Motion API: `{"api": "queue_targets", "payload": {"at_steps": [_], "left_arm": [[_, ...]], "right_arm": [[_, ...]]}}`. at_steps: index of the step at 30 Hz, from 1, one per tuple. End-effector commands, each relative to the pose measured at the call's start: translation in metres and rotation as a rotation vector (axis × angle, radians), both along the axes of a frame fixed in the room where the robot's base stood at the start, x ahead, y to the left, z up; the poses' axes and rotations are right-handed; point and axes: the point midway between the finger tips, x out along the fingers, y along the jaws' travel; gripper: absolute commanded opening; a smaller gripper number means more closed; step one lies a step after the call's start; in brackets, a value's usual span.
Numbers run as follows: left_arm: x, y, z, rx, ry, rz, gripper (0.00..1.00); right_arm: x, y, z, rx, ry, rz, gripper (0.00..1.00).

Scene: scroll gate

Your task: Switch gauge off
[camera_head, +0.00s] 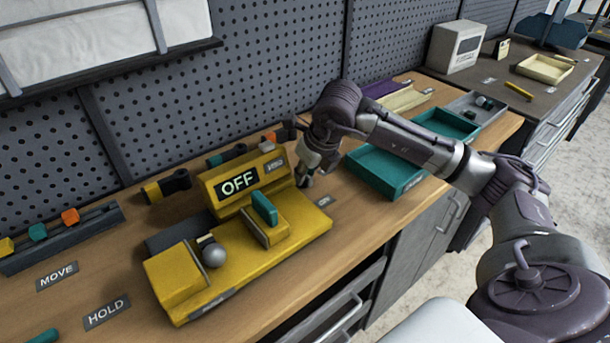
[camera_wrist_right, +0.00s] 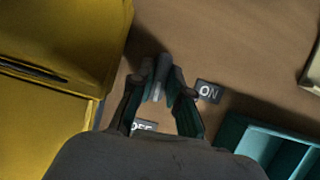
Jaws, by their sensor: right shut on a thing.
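The yellow gauge unit (camera_head: 285,242) stands on the wooden bench, and its display (camera_head: 237,183) reads OFF. My right gripper (camera_head: 307,175) is low beside the unit's right end. In the right wrist view, its fingers (camera_wrist_right: 160,88) are closed on a small grey switch lever (camera_wrist_right: 161,68). The lever's base is hidden. An ON label (camera_wrist_right: 208,91) lies to the right of the fingers, and a partly covered OFF label (camera_wrist_right: 143,127) lies below, to their left. My left gripper is not in view.
Open teal trays (camera_head: 385,175) stand right of my right gripper. A grey ball knob (camera_head: 214,255) and a teal block (camera_head: 264,208) sit on the yellow unit. MOVE (camera_head: 57,276) and HOLD (camera_head: 107,312) labels lie at left. A pegboard wall (camera_head: 150,110) stands behind.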

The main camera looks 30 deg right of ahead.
Motion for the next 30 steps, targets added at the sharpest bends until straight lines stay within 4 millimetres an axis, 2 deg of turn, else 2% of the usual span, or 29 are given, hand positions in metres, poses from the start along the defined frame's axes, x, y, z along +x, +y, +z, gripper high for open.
{"api": "queue_targets", "payload": {"at_steps": [9,21,22,26,30], "left_arm": [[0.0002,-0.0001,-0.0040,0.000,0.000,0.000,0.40],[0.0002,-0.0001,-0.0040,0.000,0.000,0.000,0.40],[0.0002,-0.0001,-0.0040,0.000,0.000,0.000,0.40],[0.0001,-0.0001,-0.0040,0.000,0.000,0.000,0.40],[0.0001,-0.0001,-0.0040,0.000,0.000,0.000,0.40]], "right_arm": [[-0.0002,0.0000,0.0002,-0.001,0.001,-0.073,0.00],[-0.0001,-0.0001,0.0004,0.000,0.001,-0.080,0.00],[-0.0001,-0.0001,0.0004,0.000,0.001,-0.080,0.18],[-0.0002,0.0000,0.0004,0.000,0.001,-0.079,0.40],[-0.0001,0.0001,0.0003,0.000,0.001,-0.078,0.42]]}}
